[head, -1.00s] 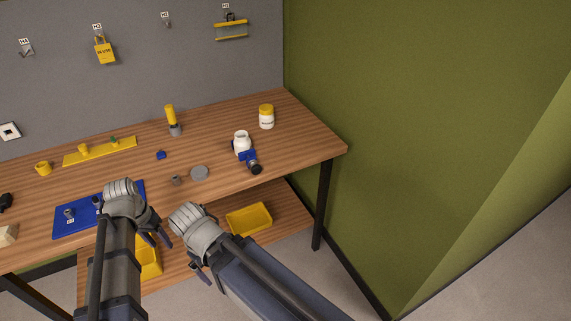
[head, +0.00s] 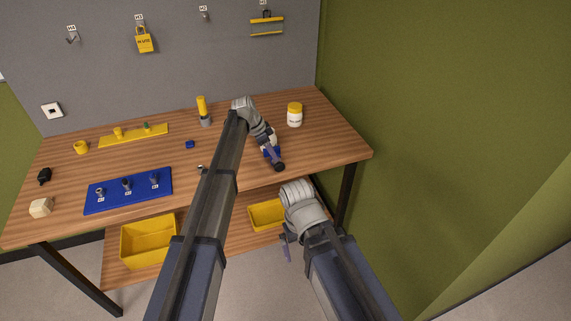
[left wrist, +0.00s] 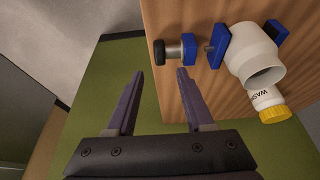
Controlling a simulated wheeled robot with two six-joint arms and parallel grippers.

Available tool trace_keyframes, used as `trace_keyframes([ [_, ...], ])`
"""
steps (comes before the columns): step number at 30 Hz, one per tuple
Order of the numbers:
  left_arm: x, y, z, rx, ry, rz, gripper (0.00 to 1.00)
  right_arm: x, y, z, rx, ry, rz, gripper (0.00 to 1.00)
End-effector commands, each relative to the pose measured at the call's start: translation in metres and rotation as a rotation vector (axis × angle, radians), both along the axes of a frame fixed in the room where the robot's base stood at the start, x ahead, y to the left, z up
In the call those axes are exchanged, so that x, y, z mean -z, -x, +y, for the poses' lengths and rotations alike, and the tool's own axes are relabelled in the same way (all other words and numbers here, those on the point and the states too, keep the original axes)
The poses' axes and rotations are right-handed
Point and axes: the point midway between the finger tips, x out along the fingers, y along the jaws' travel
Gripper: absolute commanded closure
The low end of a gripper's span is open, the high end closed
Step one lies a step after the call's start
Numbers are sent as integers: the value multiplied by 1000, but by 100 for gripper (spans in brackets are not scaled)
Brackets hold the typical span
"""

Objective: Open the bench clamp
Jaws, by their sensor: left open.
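The bench clamp has blue jaws (left wrist: 219,45), a metal screw and a black end knob (left wrist: 159,52). A white rounded vessel (left wrist: 252,50) sits between its blue jaws. In the head view the clamp (head: 270,152) is at the table's front right, partly hidden by my left gripper (head: 267,140). In the left wrist view my left gripper (left wrist: 160,74) is open and empty, its fingertips just short of the black knob, which lies roughly between them. My right gripper (head: 287,243) hangs in front of the table edge, apart from the clamp; its finger gap is unclear.
A white jar with a yellow lid (head: 295,115) stands behind the clamp. A yellow-handled tool (head: 203,110) stands further left. A blue mat (head: 112,198) holds several small parts. Yellow bins (head: 149,240) sit below the tabletop. A green wall (head: 430,120) rises at right.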

Motion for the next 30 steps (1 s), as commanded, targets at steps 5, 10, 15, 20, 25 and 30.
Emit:
trace_keyframes([
  [5,13,-1,-4,0,-1,0,48,13,0,0,0,0,0,0],
  [10,32,-3,-11,-1,-1,1,48,31,0,0,1,0,0,0],
  [15,53,-6,-19,0,-1,0,48,53,0,0,1,0,0,0],
  [20,68,-8,-25,-1,-1,1,48,68,0,0,1,0,0,0],
  [25,72,-9,-28,-1,-1,1,48,72,0,0,1,0,0,0],
  [30,71,-9,-28,-1,-1,1,48,71,0,0,1,0,0,0],
])
